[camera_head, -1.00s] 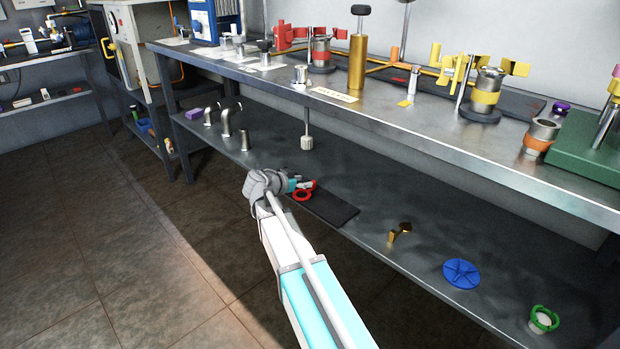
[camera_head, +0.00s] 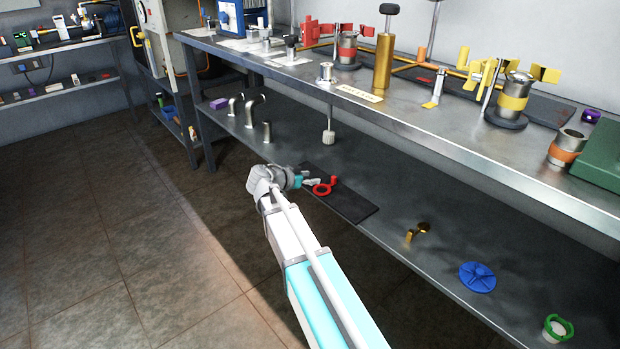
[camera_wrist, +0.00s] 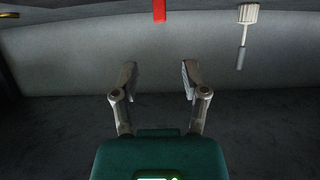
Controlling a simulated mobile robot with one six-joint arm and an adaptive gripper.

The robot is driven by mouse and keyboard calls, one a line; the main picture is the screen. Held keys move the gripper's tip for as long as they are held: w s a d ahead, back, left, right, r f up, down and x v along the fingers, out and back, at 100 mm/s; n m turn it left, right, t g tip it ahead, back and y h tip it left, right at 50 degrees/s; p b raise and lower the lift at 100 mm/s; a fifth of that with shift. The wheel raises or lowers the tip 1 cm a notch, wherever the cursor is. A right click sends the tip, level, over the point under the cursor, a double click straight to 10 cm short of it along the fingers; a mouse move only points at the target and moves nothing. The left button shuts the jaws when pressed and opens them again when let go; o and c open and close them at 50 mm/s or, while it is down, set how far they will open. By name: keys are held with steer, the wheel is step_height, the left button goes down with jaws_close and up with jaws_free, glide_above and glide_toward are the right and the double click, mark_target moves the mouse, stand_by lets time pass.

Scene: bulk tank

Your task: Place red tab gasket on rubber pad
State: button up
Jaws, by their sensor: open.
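The red tab gasket (camera_head: 322,189) is a red ring with a small tab. It appears to lie on the left part of the dark rubber pad (camera_head: 357,207) on the lower shelf. My gripper (camera_head: 312,181) is just left of the ring in the head view, open, with its fingers partly hidden by my wrist. In the wrist view my gripper (camera_wrist: 156,78) shows two spread fingers with nothing between them. A red piece at that view's top edge is cut off, and I cannot tell whether it is the gasket.
A white knob on a stem (camera_head: 328,137) hangs below the bench top (camera_head: 450,140). To the right on the shelf are a brass piece (camera_head: 418,232), a blue disc (camera_head: 477,277) and a green-ringed part (camera_head: 558,328). Steel elbows (camera_head: 253,108) stand at the left.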

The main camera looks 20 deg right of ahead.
steer(key=s+a+f+n+g+y, duration=0.1)
steer(key=s+a+f+n+y, duration=0.2)
steer(key=s, duration=0.4)
steer(key=s+a+f+n+g+y, duration=0.2)
steer(key=s+a+f+n+y, duration=0.2)
steer(key=s, duration=0.4)
steer(key=s+a+f+n+g+y, duration=0.1)
steer(key=s+a+f+n+y, duration=0.3)
steer(key=s+n, duration=0.3)
steer(key=shift+s+a+f+g+y, duration=0.15)
steer(key=shift+a+f+g+y, duration=0.15)
steer(key=shift+a+y, duration=0.6)
steer(key=shift+d, duration=0.1)
step_height(320, 180, up, 46)
steer(key=p, duration=4.6)
steer(key=shift+r, duration=0.25)
